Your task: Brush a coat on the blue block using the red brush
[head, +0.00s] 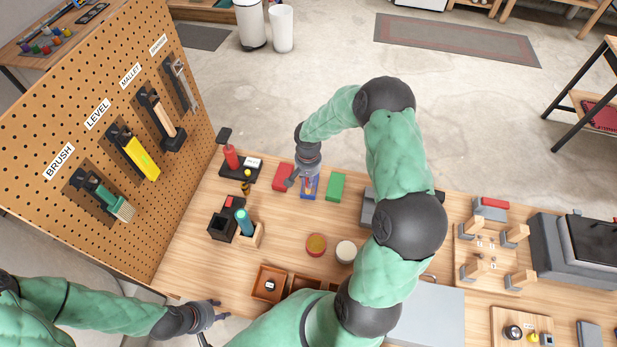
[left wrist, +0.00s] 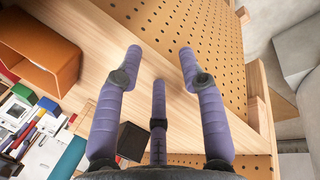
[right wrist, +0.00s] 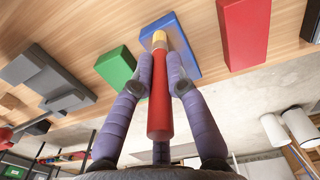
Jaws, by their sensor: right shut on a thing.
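The blue block (head: 315,181) lies on the workbench between a red block and a green block; it also shows in the right wrist view (right wrist: 184,54). My right gripper (right wrist: 159,68) is shut on the red brush (right wrist: 159,108), with the red handle pointing back towards the wrist camera. The brush's yellowish tip end is at the blue block; whether it touches the surface I cannot tell. In the head view my right gripper (head: 303,176) is over the blue block and partly hides it. My left gripper (head: 213,313) is open and empty at the bench's near-left edge.
The red block (head: 281,174) and green block (head: 335,187) flank the blue one. A pegboard (head: 100,130) with hanging tools stands at left. A holder (head: 222,226) stands left.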

